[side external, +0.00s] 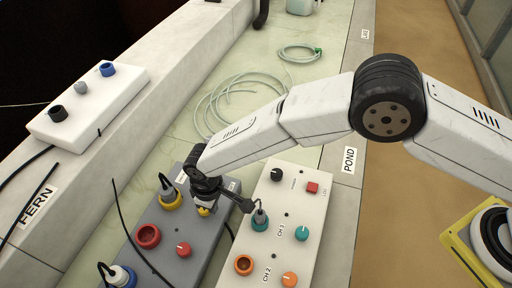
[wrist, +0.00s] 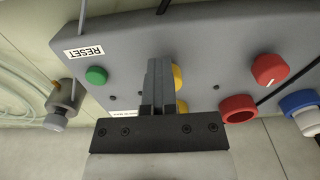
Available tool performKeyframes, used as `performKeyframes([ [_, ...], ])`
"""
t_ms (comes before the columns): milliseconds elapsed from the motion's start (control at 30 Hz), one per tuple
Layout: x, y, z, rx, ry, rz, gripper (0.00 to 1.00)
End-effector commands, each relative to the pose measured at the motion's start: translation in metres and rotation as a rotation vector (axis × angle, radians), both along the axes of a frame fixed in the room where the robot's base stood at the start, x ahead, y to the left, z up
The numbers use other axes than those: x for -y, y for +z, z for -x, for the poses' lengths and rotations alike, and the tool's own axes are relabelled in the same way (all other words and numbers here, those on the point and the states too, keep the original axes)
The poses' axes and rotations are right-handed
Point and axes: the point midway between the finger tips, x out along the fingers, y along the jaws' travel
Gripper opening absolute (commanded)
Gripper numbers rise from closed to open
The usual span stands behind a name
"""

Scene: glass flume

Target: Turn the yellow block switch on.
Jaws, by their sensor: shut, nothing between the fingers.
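The yellow switch (side external: 203,212) is on the grey box (side external: 168,232), mostly hidden by my gripper (side external: 206,203) in the side view. In the wrist view the yellow switch (wrist: 178,77) shows as a curved edge just right of my gripper (wrist: 160,64). My gripper is shut and empty, its fingers together over the box beside the switch. I cannot tell whether they touch it, nor which way the switch is set. A yellow socket ring (side external: 171,200) with a plug in it sits beside the switch.
The grey box also has a red knob (side external: 184,249), a red ring (side external: 148,236) and a green button (wrist: 96,75) by a RESET label. A white box (side external: 303,202) with knobs and a plug stands close right. A thin black cable (side external: 131,237) crosses the grey box.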

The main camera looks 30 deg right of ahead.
Motion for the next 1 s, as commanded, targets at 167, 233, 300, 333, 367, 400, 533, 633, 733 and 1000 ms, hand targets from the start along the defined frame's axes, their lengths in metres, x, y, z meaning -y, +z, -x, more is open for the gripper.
performKeyframes([
  [167, -0.005, 0.002, 0.002, 0.006, 0.001, -0.007, 0.00],
  [233, -0.006, 0.002, 0.003, 0.006, 0.001, -0.007, 0.00],
  [300, -0.007, 0.002, 0.004, 0.006, 0.000, -0.007, 0.00],
  [333, -0.007, 0.002, 0.004, 0.006, 0.000, -0.007, 0.00],
  [367, -0.008, 0.002, 0.005, 0.006, 0.000, -0.007, 0.00],
  [400, -0.009, 0.002, 0.005, 0.006, 0.000, -0.007, 0.00],
  [533, -0.011, 0.002, 0.006, 0.006, 0.000, -0.007, 0.00],
  [633, -0.012, 0.002, 0.007, 0.006, 0.000, -0.007, 0.00],
  [733, -0.013, 0.002, 0.007, 0.006, 0.000, -0.007, 0.00],
  [1000, -0.014, 0.003, 0.007, 0.008, 0.000, -0.008, 0.00],
])
